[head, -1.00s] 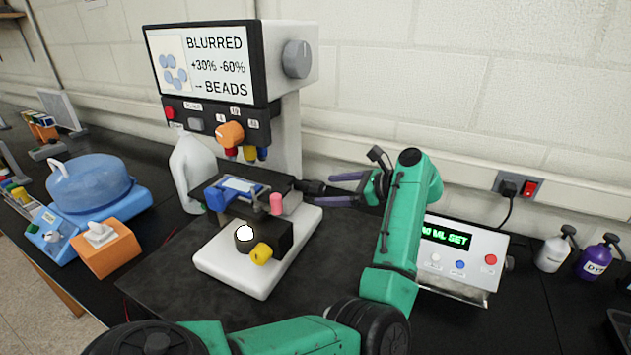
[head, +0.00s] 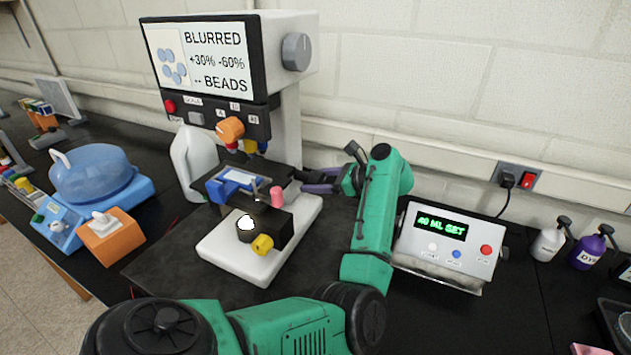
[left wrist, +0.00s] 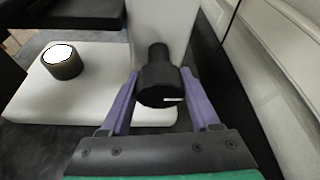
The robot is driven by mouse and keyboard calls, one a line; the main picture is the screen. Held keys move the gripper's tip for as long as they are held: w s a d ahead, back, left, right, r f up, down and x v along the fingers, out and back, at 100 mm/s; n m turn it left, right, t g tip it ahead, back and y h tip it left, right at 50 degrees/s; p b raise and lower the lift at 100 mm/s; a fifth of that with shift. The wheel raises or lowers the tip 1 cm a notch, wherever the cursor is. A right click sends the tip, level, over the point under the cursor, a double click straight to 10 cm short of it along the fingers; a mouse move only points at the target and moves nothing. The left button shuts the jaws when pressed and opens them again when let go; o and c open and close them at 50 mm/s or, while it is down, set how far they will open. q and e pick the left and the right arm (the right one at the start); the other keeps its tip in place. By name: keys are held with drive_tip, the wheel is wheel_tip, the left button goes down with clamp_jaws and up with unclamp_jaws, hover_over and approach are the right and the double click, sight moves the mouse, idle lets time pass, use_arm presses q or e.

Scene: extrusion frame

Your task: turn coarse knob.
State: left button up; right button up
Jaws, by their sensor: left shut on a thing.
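My left gripper (left wrist: 163,88) is shut on this knob, with one purple finger on each side. In the head view my left gripper (head: 312,184) is at the right side of the column, and the knob is mostly hidden there. My right gripper is not in view.
A grey dial (head: 296,51) is on the screen housing. A "40 ML SET" box (head: 447,246) stands right of my arm. A white jug (head: 193,165), a blue-lidded device (head: 92,173) and an orange box (head: 110,240) stand left. Dark bench is clear in front of the base.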

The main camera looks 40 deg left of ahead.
use_arm(q)
drive_tip(key=shift+f+m+g+b, duration=0.15)
drive_tip(key=shift+m+g+b, duration=0.15)
drive_tip(key=shift+b, duration=0.2)
drive_tip(key=m+g+b, duration=0.1)
drive_tip(key=b, duration=0.2)
drive_tip(key=shift+m, duration=0.4)
drive_tip(key=shift+m+g+h+b, duration=0.3)
drive_tip(key=shift+m+g+b, duration=0.35)
drive_tip(key=shift+b, duration=0.45)
drive_tip(key=shift+r+m+g+b, duration=0.2)
drive_tip(key=shift+m+g+b, duration=0.15)
drive_tip(key=shift+m+b, duration=0.35)
drive_tip(key=o, duration=1.3)
drive_tip(key=shift+o, duration=0.2)
